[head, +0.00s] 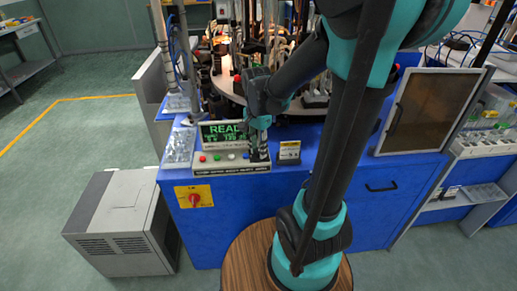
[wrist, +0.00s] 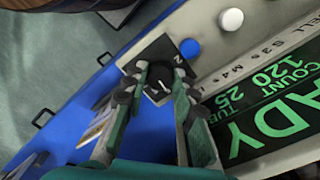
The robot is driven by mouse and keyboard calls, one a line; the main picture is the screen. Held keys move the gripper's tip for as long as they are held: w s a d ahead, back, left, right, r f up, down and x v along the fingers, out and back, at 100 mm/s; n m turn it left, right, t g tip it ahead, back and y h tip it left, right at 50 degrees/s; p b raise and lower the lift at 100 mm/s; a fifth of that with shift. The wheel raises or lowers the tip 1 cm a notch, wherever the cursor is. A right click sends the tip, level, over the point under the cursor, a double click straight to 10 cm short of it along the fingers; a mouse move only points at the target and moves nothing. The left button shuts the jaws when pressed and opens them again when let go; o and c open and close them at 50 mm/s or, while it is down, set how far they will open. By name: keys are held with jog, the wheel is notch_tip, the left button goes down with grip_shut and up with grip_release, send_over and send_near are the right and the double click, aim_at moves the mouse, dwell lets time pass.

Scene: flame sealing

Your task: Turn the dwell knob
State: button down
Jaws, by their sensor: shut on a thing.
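The dwell knob (wrist: 158,90) is dark with a pale pointer line and stands on a dark square plate (wrist: 158,52) at the end of the control panel (head: 205,168). My gripper (wrist: 157,84) has its two fingers on either side of the knob, shut on it. In the head view my gripper (head: 259,157) points down at the panel's right end and hides the knob. A digit 2 shows at the plate's edge in the wrist view; the rest of the scale is mostly covered.
A green READY display (head: 222,133) stands behind the panel. A white button (wrist: 231,20) and a blue button (wrist: 190,48) are close to the knob. A red rotary switch (head: 194,198) is on the blue cabinet front.

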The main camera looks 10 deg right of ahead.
aim_at(258, 151)
jog(key=shift+m, duration=0.5)
jog(key=c, duration=1.2)
grip_release()
jog(key=shift+w+r, duration=0.1)
jog(key=shift+r, duration=3.95)
